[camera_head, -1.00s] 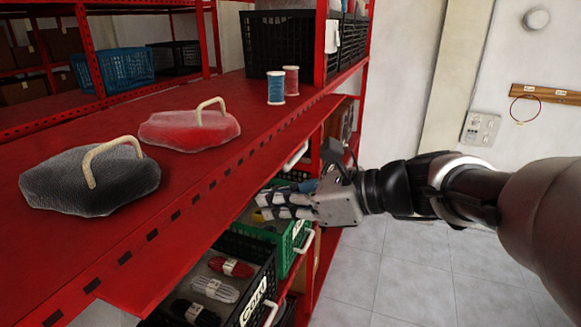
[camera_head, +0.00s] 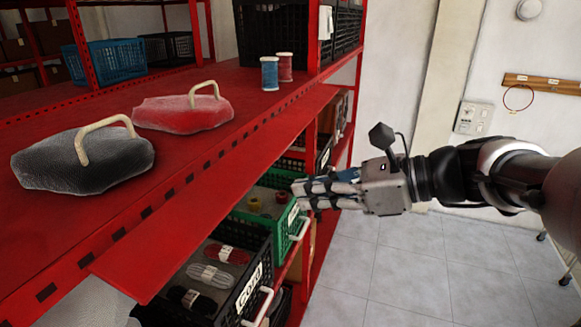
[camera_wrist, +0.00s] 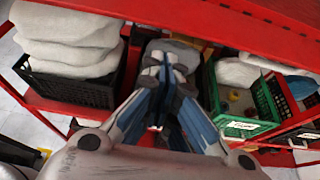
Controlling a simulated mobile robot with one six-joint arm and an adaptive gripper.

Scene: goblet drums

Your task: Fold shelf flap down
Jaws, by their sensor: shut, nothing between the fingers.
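The red shelf flap (camera_head: 200,205) runs along the front edge of the red shelf (camera_head: 190,75) in the head view. It sticks out from the shelf front above the crates; I cannot tell its exact tilt. My gripper (camera_head: 297,195) is shut and empty. In the head view it appears just right of the flap's outer edge, in front of the green crate. I see no contact with the flap. In the wrist view my closed fingers (camera_wrist: 165,62) point toward the lower shelf, with a red shelf edge (camera_wrist: 235,22) across the top.
Under the flap stand a black crate (camera_head: 262,262) with cord bundles and a green crate (camera_head: 298,223). The floor (camera_head: 400,265) to the right is clear.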

